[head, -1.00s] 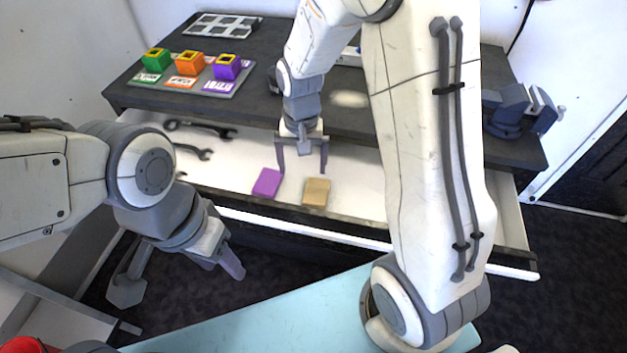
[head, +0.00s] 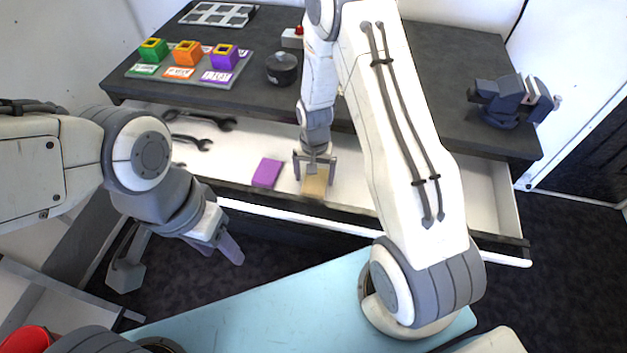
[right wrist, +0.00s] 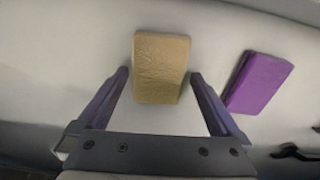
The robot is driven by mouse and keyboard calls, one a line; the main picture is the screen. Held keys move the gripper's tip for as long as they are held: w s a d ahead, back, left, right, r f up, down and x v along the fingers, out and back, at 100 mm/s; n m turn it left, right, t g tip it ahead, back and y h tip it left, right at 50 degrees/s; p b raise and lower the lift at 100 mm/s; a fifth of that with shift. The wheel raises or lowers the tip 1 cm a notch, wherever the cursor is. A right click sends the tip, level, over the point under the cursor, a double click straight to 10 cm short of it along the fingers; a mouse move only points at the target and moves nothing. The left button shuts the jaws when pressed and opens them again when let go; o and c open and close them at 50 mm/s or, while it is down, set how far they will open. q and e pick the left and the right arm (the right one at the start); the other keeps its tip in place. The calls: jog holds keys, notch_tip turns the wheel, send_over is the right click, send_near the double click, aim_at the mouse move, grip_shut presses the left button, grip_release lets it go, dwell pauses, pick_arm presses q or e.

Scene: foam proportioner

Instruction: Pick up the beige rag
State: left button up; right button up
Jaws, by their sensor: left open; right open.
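The beige rag (head: 315,184) is a small folded block lying flat in the open white drawer. In the right wrist view the rag (right wrist: 161,68) lies ahead of and between the two fingers. My right gripper (head: 314,168) is open above the rag, one finger to either side; it also shows in the right wrist view (right wrist: 160,88). In that view the fingertips are apart from the rag. My left gripper (head: 228,252) hangs empty in front of the drawer, away from the rag.
A purple rag (head: 267,173) lies beside the beige one. Dark wrenches (head: 205,121) lie in the drawer's left part. The drawer's front edge (head: 345,226) is close to the rags. The worktop holds coloured blocks (head: 187,54), a black round container (head: 281,68) and a vise (head: 512,98).

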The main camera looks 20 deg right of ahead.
aim_at(314, 179)
jog(key=shift+f, duration=0.25)
jog(key=c, duration=1.1)
jog(key=shift+c, duration=0.2)
jog(key=shift+r, duration=0.1)
jog(key=shift+r, duration=0.55)
notch_tip(314, 179, up, 3)
jog(key=shift+f+b, duration=0.2)
jog(key=shift+b, duration=0.2)
jog(key=s+d+r+b, duration=0.1)
jog(key=s+d+r, duration=0.4)
jog(key=d, duration=0.5)
notch_tip(314, 179, up, 2)
jog(key=shift+s+d+r, duration=0.1)
jog(key=shift+s+d, duration=0.05)
jog(key=shift+s, duration=0.2)
